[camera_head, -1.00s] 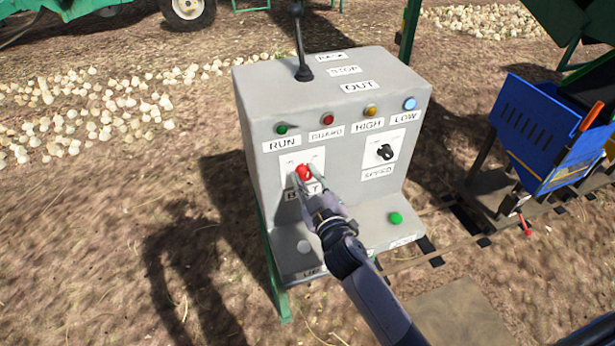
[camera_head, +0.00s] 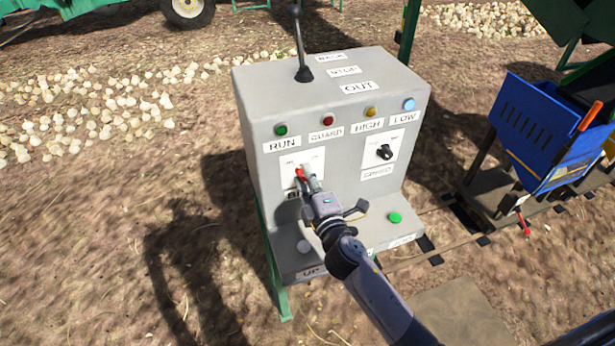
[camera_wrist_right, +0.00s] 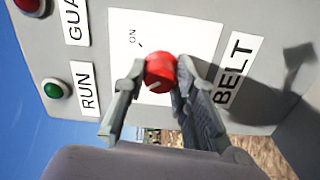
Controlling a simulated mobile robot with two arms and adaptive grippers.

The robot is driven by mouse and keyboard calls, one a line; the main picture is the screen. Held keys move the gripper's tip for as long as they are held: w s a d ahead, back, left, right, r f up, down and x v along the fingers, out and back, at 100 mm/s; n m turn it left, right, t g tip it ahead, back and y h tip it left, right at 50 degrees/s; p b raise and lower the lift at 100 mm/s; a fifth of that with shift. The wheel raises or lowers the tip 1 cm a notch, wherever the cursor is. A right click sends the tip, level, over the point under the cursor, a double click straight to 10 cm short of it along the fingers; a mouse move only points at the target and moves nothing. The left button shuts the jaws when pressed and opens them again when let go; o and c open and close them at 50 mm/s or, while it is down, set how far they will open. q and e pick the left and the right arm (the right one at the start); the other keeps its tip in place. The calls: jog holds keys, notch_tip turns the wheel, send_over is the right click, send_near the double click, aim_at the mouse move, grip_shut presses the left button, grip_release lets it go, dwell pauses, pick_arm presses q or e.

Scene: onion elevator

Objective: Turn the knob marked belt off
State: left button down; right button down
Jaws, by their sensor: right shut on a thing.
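The red belt knob (camera_head: 300,174) sits on a white plate on the front of the grey control box (camera_head: 335,220). The fingers and hand hide part of the knob and most of the BELT label in the head view. My left gripper is not in view.
A black speed knob (camera_head: 385,152) is on the right of the box face. A black lever (camera_head: 299,45) rises from the top. A blue crate (camera_head: 540,135) stands at the right.

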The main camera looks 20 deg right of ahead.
jog(key=shift+n, duration=0.5)
jog(key=shift+f, duration=0.1)
jog(key=c, duration=1.3)
grip_release()
jog(key=s, duration=1.2)
jog(key=shift+d, duration=0.2)
jog(key=shift+d, duration=0.1)
